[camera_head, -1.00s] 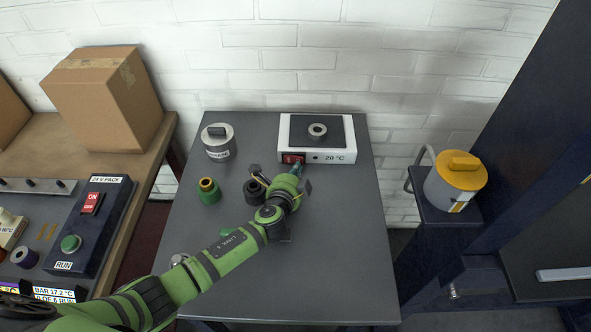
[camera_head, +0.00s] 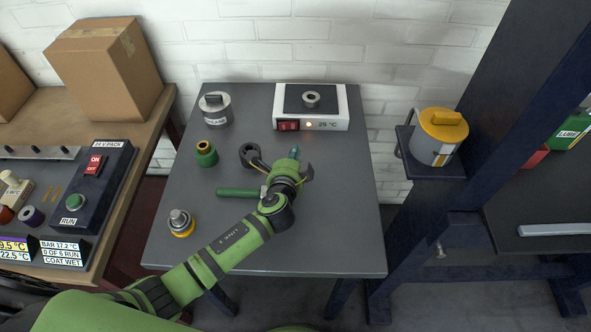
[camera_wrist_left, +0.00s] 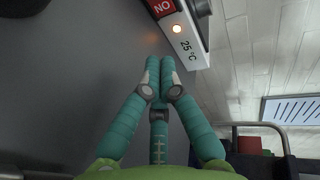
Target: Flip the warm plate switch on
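The warm plate (camera_head: 338,121) is a white box with a dark top at the back of the grey table. Its red rocker switch (camera_head: 288,125) is on the front face, beside a lit orange lamp (camera_head: 309,125) and a display reading 25 °C. A metal ring (camera_head: 311,99) sits on the dark top. My left gripper (camera_head: 295,153) is in front of the plate, apart from the switch. In the left wrist view its teal fingers (camera_wrist_left: 160,66) are together with nothing between them; the switch (camera_wrist_left: 161,8) is partly cut off at the top. My right gripper is not in view.
On the grey table (camera_head: 330,235) are a metal weight (camera_head: 216,109), a green ring (camera_head: 206,154), a dark ring (camera_head: 249,155), a green-handled tool (camera_head: 237,192) and a metal piece with a yellow ring (camera_head: 181,222). A yellow-lidded can (camera_head: 437,137) stands at right.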

